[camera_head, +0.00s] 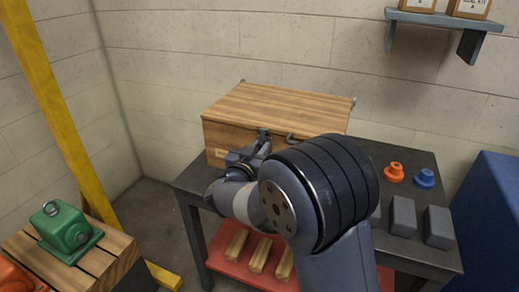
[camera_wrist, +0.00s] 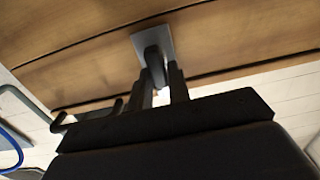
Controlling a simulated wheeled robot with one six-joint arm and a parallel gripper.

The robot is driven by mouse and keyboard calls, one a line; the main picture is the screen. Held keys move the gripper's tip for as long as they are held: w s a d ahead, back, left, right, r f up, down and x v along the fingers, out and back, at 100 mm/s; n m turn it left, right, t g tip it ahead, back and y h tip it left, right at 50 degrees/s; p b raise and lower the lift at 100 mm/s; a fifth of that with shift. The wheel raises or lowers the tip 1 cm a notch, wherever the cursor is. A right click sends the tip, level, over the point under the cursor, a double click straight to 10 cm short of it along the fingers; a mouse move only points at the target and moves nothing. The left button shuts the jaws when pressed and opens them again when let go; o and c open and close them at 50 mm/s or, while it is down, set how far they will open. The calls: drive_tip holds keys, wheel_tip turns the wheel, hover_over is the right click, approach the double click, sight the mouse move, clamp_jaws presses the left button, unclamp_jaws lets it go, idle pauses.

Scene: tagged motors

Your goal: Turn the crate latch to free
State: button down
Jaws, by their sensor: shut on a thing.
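The wooden crate (camera_head: 275,105) stands on the dark workbench (camera_head: 190,180) against the wall, its lid down. Its latch (camera_head: 263,133) is on the front face. In the wrist view the latch shows as a grey plate with a dark lever (camera_wrist: 155,62) on the wooden face (camera_wrist: 90,60). My gripper (camera_wrist: 161,82) is shut on the lever, a finger at each side. In the head view my gripper (camera_head: 256,148) reaches the crate front, partly hidden by my arm. The latch's exact angle is hard to tell.
A dark handle (camera_head: 293,138) sits beside the latch. Orange (camera_head: 394,172) and blue (camera_head: 424,178) knobbed pieces and grey blocks (camera_head: 438,226) occupy the bench's right side. A red lower shelf (camera_head: 222,260) holds wooden bars. A green motor (camera_head: 68,232) and yellow post (camera_head: 50,90) are left.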

drive_tip(key=shift+f+b, duration=0.15)
drive_tip(key=shift+b, duration=0.15)
drive_tip(key=n+b, duration=0.2)
drive_tip(key=b, duration=0.1)
drive_tip(key=shift+a+f, duration=0.1)
drive_tip(key=shift+f, duration=0.05)
drive_tip(key=shift+n+b, duration=0.9)
drive_tip(key=shift+b, duration=0.25)
drive_tip(key=n+b, duration=0.1)
drive_tip(key=n, duration=0.3)
drive_tip(key=n+b, duration=0.2)
drive_tip(key=n, duration=0.3)
drive_tip(key=n+b, duration=0.2)
drive_tip(key=n, duration=0.2)
drive_tip(key=shift+w+a+f+n, duration=0.2)
drive_tip(key=shift+a+f+n, duration=0.05)
drive_tip(key=shift+a+n, duration=0.15)
